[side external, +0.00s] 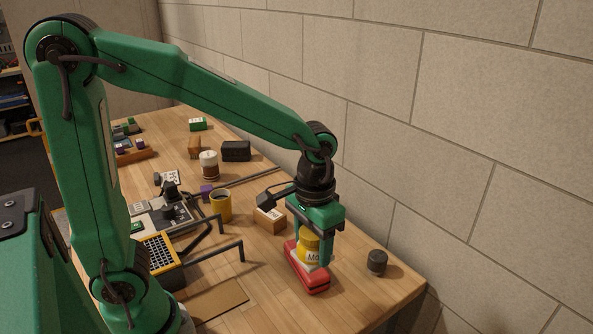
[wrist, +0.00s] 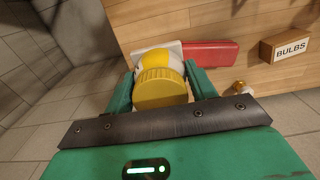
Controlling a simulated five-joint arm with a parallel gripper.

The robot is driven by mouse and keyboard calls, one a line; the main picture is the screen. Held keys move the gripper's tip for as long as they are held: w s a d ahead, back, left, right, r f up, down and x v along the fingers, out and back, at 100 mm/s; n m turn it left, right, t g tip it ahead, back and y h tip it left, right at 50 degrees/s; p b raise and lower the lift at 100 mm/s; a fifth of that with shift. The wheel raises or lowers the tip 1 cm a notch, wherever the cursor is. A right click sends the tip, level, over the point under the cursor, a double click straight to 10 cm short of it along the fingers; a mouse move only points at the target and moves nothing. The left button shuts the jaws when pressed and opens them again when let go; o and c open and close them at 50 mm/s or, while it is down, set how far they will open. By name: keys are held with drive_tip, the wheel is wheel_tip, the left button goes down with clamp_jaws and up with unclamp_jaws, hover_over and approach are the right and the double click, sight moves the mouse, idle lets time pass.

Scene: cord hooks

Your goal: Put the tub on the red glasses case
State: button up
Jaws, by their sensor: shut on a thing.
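The tub (side external: 308,246) is yellow with a ribbed lid and a white label. My gripper (side external: 311,254) is shut on it, one finger on each side. In the wrist view the tub's yellow lid (wrist: 161,87) sits between the green fingers of my gripper (wrist: 163,83). The red glasses case (side external: 309,281) lies on the table directly below the tub in the side view. In the wrist view the case (wrist: 212,53) shows beyond the tub, to the right. I cannot tell whether the tub touches the case.
The BULBS box (side external: 270,220) stands just left of the case. A dark cylinder (side external: 377,262) stands to the right, near the table's edge. A yellow mug (side external: 221,206) and a dark hook bar (side external: 226,248) are farther left. The block wall (side external: 480,170) runs behind.

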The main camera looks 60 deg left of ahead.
drive_tip(key=w+a+f, duration=0.2)
drive_tip(key=a, duration=0.1)
drive_tip(key=w+a+f, duration=0.1)
drive_tip(key=a+f, duration=0.1)
drive_tip(key=a, duration=0.1)
drive_tip(key=w+a+f, duration=0.2)
drive_tip(key=a, duration=0.1)
drive_tip(key=shift+w+a+f, duration=0.25)
drive_tip(key=shift+w+f, duration=0.05)
drive_tip(key=shift+w, duration=0.05)
drive_tip(key=shift+f, duration=0.1)
drive_tip(key=shift+f, duration=1.9)
drive_tip(key=shift+f, duration=0.1)
drive_tip(key=o, duration=1)
wheel_tip(320, 180, up, 12)
drive_tip(key=shift+r, duration=0.15)
